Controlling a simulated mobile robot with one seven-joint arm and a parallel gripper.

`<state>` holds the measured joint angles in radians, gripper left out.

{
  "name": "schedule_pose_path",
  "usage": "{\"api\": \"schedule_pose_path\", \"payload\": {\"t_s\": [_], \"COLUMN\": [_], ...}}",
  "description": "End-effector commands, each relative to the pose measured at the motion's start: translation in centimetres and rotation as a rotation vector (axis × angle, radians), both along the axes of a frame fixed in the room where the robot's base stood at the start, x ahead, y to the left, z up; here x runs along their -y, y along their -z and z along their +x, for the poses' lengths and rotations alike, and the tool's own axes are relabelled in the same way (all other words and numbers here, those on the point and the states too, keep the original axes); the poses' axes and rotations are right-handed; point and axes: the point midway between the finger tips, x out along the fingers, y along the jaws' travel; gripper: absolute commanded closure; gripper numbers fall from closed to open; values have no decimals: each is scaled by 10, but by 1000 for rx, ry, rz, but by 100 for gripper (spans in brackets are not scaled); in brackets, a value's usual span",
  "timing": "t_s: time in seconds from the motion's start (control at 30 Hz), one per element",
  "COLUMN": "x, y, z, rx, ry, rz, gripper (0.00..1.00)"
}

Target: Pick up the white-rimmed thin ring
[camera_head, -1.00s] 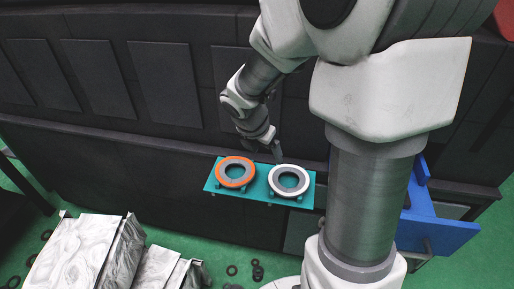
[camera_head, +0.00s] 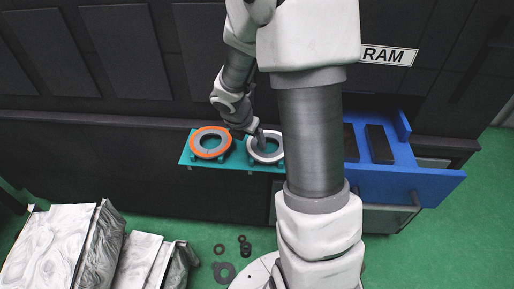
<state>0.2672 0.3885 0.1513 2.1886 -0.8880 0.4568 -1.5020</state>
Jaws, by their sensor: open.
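The white-rimmed thin ring (camera_head: 266,158) lies flat on a teal plate (camera_head: 187,151) that juts from the dark wall. My arm hides part of the ring's right side. An orange-rimmed ring (camera_head: 211,153) lies to its left on the same plate. My gripper (camera_head: 261,143) is over the far edge of the white-rimmed ring, pointing down. Its fingers are small and partly hidden, and nothing shows held in it. Whether the fingertips touch the ring cannot be told.
An open blue drawer (camera_head: 426,182) with dark blocks inside stands to the right of my arm. Marbled white boxes (camera_head: 50,250) stand on the green floor at lower left. Several dark rings (camera_head: 245,249) lie on the floor below the plate.

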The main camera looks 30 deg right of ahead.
Motion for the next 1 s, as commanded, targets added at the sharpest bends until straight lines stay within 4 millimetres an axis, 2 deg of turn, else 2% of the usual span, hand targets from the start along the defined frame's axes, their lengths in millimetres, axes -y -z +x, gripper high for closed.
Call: {"api": "schedule_pose_path", "payload": {"t_s": [0.2,0.6,0.67,1.0], "x": [1,0,0,0], "y": [1,1,1,1], "z": [1,1,1,0], "rx": [1,1,1,0], "ry": [0,0,0,1], "rz": [0,0,0,1], "gripper": [19,91,100,100]}}
